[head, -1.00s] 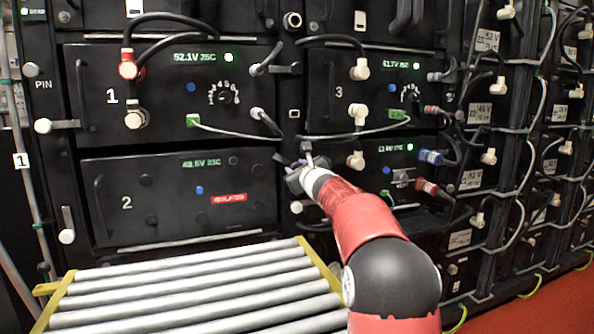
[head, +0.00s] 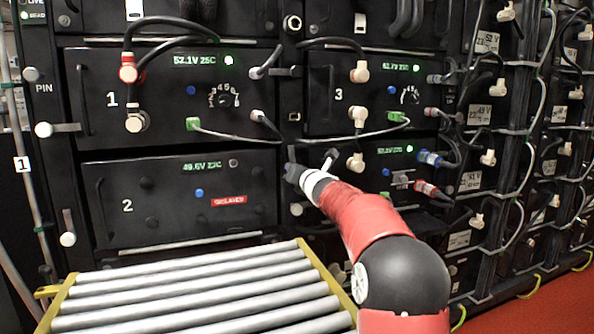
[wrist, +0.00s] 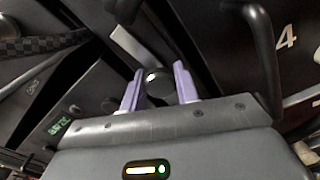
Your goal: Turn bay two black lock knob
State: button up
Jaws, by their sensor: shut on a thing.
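The bay two module (head: 235,185) is a black box marked 2 with a red label and a green display, at lower left in the head view. My gripper (head: 291,172) is at its right edge, against the rack post between bays two and four. In the wrist view the two purple fingers of my gripper (wrist: 158,88) are shut on a round black knob (wrist: 156,82), one on each side. The knob is hidden behind my gripper in the head view, and how far it is turned cannot be told.
A roller table (head: 190,290) with yellow side rails stands in front of bay two. Bay one (head: 165,95) above and bay three (head: 340,90) at upper right carry cables and connectors. Bay four (head: 400,165) lies just right of my gripper, with blue and red plugs.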

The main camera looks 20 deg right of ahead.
jog(key=shift+m, duration=0.8)
jog(key=o, duration=1)
jog(key=shift+c, duration=0.2)
jog(key=s+b, duration=0.1)
jog(key=s, duration=0.6)
jog(key=shift+s, duration=0.4)
